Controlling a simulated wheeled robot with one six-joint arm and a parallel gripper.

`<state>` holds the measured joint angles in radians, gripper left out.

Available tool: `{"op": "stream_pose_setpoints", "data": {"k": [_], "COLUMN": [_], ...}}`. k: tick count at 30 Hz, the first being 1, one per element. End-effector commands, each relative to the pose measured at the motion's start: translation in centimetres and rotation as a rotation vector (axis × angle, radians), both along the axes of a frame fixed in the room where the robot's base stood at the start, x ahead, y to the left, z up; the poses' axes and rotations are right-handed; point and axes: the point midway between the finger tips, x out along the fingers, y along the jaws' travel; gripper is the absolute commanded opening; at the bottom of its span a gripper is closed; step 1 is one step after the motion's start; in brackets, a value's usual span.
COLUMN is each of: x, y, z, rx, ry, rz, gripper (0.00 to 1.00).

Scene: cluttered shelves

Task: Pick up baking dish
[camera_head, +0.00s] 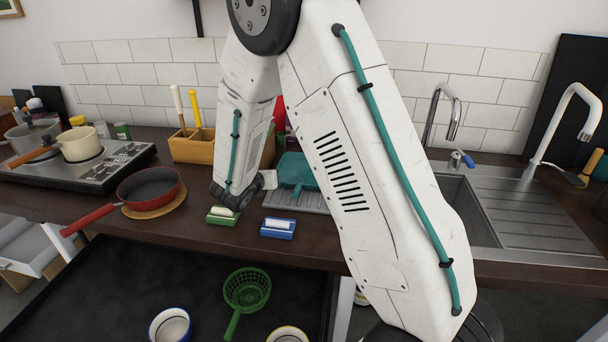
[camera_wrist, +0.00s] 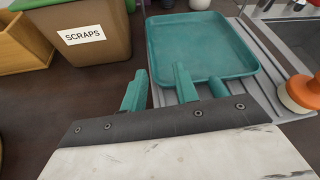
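The baking dish (camera_wrist: 200,48) is a teal, shallow, square pan with rounded corners and a short handle (camera_wrist: 217,88) on its near side. It lies on a grey ribbed drainer mat, and it also shows in the head view (camera_head: 296,170), partly behind my arm. The fingers are at the near left of the dish, and the handle is just right of the right finger. Whether they touch the dish is unclear. My arm hides the fingers in the head view.
A brown SCRAPS bin (camera_wrist: 88,38) stands left of the dish. An orange-and-white round object (camera_wrist: 300,93) is to the right. Near the counter's front are a green sponge holder (camera_head: 222,215) and a blue one (camera_head: 277,228). The sink (camera_head: 462,205) lies right, a red-handled pan (camera_head: 149,187) left.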

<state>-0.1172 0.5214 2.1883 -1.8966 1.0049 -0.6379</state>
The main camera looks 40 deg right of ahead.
Motion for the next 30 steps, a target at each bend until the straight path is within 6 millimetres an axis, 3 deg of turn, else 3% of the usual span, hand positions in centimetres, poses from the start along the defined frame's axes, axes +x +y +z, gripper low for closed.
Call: {"op": "stream_pose_setpoints", "data": {"k": [5,22,30], "x": [1.2,5.4,5.8], "y": [0.3,-4.6,-5.0], "z": [-1.6,-3.5,-3.7], "rx": [-0.028,-0.030,-0.029], "ry": [0.036,0.036,0.035], "rz": [0.058,0.058,0.059], "gripper": [0.30,0.30,0.30]}}
